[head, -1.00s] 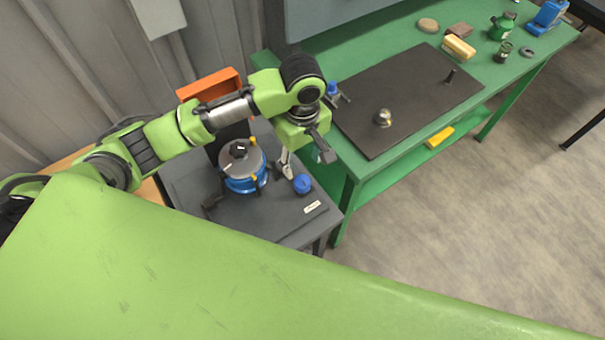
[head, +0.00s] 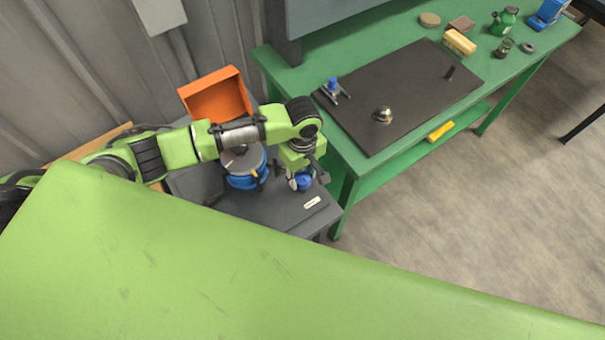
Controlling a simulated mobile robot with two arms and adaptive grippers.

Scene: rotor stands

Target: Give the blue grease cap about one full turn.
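A blue cap (head: 305,184), which I take to be the grease cap, stands on the grey stand at its right side, in front of a small white label. My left gripper (head: 301,180) comes down over it from above, with a pale finger at the cap's left side and a dark part at its right. The gripper hides much of the cap. I cannot tell whether the fingers press on it. My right gripper is out of view.
A blue-based rotor unit (head: 246,178) stands left of the cap, partly behind my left arm. An orange bin (head: 216,96) is behind it. The green bench (head: 360,178) adjoins at the right, with a dark mat (head: 420,110) and another blue-topped part (head: 332,84).

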